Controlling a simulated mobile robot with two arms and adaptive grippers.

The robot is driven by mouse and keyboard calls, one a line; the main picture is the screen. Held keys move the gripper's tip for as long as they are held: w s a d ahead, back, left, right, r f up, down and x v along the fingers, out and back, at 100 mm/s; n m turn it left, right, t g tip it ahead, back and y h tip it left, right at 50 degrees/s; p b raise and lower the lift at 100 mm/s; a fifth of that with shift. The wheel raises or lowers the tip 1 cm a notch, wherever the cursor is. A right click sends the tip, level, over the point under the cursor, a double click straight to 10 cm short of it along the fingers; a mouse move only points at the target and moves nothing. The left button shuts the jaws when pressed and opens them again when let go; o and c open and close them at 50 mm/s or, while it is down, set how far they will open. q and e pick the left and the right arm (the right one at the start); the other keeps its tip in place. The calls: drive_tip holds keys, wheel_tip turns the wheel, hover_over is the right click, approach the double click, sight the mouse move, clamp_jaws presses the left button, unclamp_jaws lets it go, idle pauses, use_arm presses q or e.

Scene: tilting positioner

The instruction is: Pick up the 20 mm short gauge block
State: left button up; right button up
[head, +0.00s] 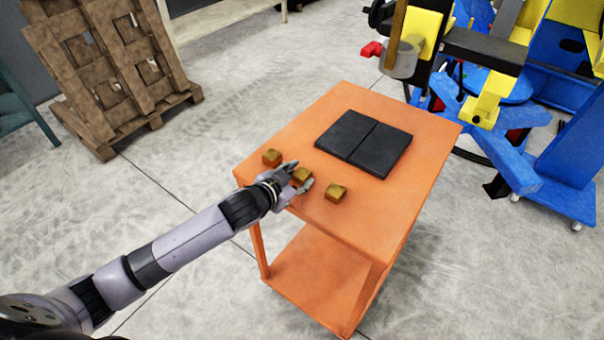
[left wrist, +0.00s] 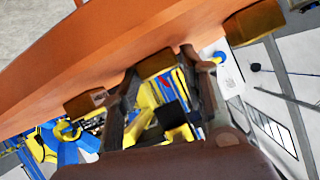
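Several brownish-gold blocks lie in a row near the front left edge of the orange table: a left block (head: 271,157), a middle block (head: 303,175) and a right block (head: 336,192). No size marks are readable, so I cannot tell which is the 20 mm short one. My left gripper (head: 301,181) is open at the middle block, which it partly hides in the head view. In the left wrist view the middle block (left wrist: 156,64) shows between the two fingertips, with small gaps beside it; the outer blocks lie outside the fingers. My right gripper is not in view.
Two dark flat plates (head: 363,143) lie side by side on the orange table (head: 415,130), behind the blocks. Blue and yellow machinery (head: 490,100) stands beyond the table's right end. A wooden pallet (head: 105,75) leans at the back left. The floor left of the table is clear.

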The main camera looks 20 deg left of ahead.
use_arm(q)
drive_tip(key=shift+s+a+f, duration=0.1)
drive_tip(key=shift+f, duration=0.25)
drive_tip(key=shift+c, duration=0.5)
drive_tip(key=shift+c, duration=1.3)
drive_tip(key=shift+f, duration=0.15)
clamp_jaws()
